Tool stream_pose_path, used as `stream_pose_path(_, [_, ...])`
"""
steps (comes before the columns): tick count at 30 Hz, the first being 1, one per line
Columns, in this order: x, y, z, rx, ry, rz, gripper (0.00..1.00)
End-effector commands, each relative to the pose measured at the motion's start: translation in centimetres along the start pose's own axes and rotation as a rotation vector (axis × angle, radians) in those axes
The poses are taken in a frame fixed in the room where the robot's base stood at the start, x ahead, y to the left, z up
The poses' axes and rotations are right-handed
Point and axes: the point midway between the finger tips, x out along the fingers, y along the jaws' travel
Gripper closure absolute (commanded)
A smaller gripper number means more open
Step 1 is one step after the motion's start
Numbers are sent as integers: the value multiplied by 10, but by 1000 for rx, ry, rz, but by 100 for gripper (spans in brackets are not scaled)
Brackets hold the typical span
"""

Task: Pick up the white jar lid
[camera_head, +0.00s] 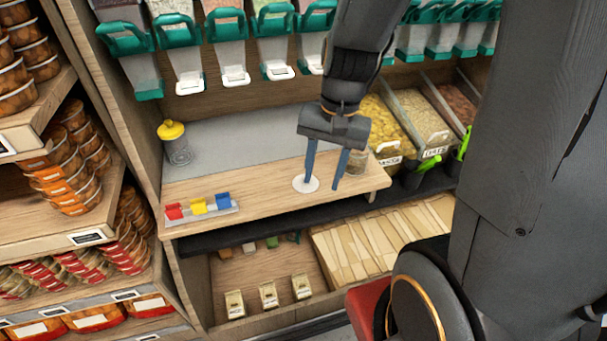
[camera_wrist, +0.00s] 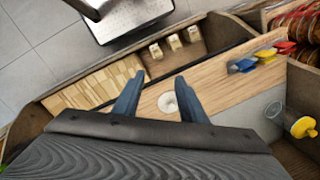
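The white jar lid (camera_head: 302,186) is a flat round disc lying on the wooden counter shelf near its front edge. In the wrist view the lid (camera_wrist: 168,103) shows between the two blue fingers, nearer the right one. My gripper (camera_head: 322,182) points down over the shelf with its fingers apart and nothing between them. In the head view the left fingertip overlaps the lid; I cannot tell how high it is above it. The gripper (camera_wrist: 159,78) also shows open in the wrist view. A clear glass jar (camera_head: 358,160) stands behind the right finger.
A yellow-lidded jar (camera_head: 178,150) stands at the shelf's back left. A tray of red, yellow and blue clips (camera_head: 201,206) sits at the front left. Scoop bins (camera_head: 418,118) stand on the right. Teal-handled dispensers (camera_head: 228,60) hang above. The shelf's middle is bare.

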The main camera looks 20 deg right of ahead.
Motion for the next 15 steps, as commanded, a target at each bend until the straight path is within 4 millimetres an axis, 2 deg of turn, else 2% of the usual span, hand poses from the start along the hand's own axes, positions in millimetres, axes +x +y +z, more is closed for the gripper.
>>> stream_pose_path(3, [8,-14,-36,429,-49,-78,62])
stream_pose_path(9, [27,-27,-93,1040,-132,-181,62])
stream_pose_path(12, [34,-28,-114,1236,-162,-212,62])
stream_pose_path(15, [39,-28,-125,1345,-180,-229,62])
